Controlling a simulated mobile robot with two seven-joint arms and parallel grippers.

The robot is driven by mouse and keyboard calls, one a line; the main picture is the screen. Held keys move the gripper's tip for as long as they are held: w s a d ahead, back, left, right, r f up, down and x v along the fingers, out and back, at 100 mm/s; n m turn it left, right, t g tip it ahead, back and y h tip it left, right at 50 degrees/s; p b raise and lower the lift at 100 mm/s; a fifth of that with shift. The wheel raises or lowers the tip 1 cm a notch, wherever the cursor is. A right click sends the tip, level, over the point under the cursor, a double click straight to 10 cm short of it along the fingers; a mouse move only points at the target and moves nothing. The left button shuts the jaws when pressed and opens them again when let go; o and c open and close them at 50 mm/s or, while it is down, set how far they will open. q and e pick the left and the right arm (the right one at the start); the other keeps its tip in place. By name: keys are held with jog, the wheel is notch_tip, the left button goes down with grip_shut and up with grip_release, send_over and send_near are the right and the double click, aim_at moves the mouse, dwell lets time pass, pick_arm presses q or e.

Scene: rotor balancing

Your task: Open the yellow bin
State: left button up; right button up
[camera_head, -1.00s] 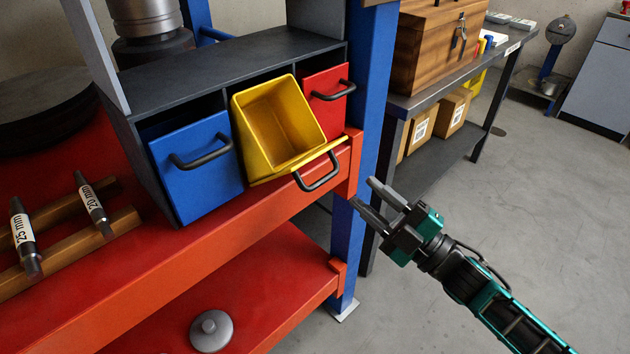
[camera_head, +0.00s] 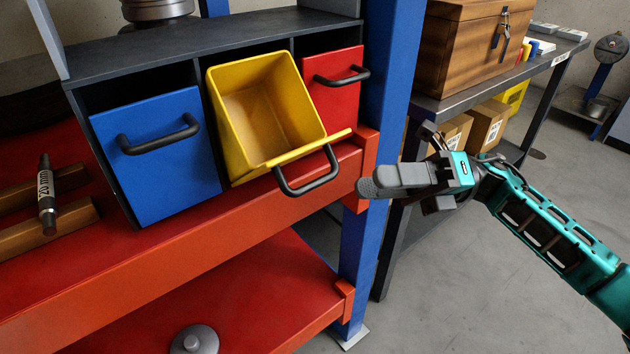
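The yellow bin (camera_head: 225,125) sits in the middle slot of a dark cabinet (camera_head: 180,45). It is tilted forward, its top open and its inside visible and empty. Its dark handle (camera_head: 308,186) hangs on the front, above the red shelf edge. My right gripper (camera_head: 376,183) is to the right of the handle, apart from it, by the blue post. Its fingers overlap in this view, so I cannot tell the gap between them; nothing shows in them. My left gripper is not in view.
A blue bin (camera_head: 160,165) and a red bin (camera_head: 333,90) flank the yellow one, both upright with handles sticking out. The blue post (camera_head: 385,90) stands close behind my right gripper. A wooden chest (camera_head: 465,50) is on the bench at right. Floor at lower right is clear.

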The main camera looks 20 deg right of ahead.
aim_at(315, 181)
jog(key=x, duration=0.9)
jog(key=shift+a+r, duration=0.1)
jog(key=shift+a, duration=0.15)
jog(key=shift+c, duration=0.2)
grip_shut()
